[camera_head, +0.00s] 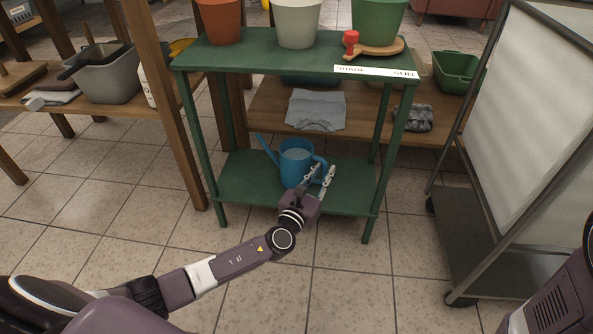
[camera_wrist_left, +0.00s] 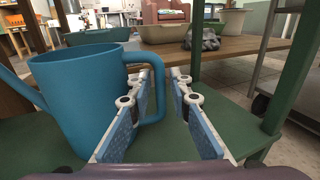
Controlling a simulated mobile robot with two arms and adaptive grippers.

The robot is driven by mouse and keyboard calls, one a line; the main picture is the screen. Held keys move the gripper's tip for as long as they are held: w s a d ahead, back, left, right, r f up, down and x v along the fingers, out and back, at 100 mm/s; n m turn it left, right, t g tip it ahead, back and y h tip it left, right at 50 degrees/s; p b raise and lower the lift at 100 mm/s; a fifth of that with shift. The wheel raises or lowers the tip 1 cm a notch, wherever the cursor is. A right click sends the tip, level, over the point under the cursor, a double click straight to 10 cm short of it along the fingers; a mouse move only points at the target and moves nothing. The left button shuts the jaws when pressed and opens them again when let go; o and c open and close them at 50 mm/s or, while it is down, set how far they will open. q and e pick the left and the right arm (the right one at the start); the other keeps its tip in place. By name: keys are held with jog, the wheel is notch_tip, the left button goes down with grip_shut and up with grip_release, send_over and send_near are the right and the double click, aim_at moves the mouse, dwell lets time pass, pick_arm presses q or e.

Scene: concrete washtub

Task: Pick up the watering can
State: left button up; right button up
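A blue watering can (camera_head: 296,158) stands upright on the lower shelf of a green stand (camera_head: 235,185), its spout pointing left and its handle right. It fills the left of the left wrist view (camera_wrist_left: 82,100). My left gripper (camera_head: 322,172) is open at the can's right, by the handle. In the left wrist view, the outer bar of the handle (camera_wrist_left: 157,100) shows between the two spread fingers (camera_wrist_left: 165,80). The left finger overlaps the handle's opening; I cannot tell whether it touches the can. My right gripper is out of view; only part of my right arm shows at lower right.
The green stand's top shelf (camera_head: 250,60) holds several pots and is above the can. Its front right leg (camera_head: 384,165) is right of my left gripper. Bare tiled floor (camera_head: 120,220) lies in front.

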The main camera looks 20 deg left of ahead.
pick_arm(q)
jog(key=shift+w+f, duration=0.1)
jog(key=shift+w, duration=0.45)
grip_shut()
jog(key=shift+r, duration=0.2)
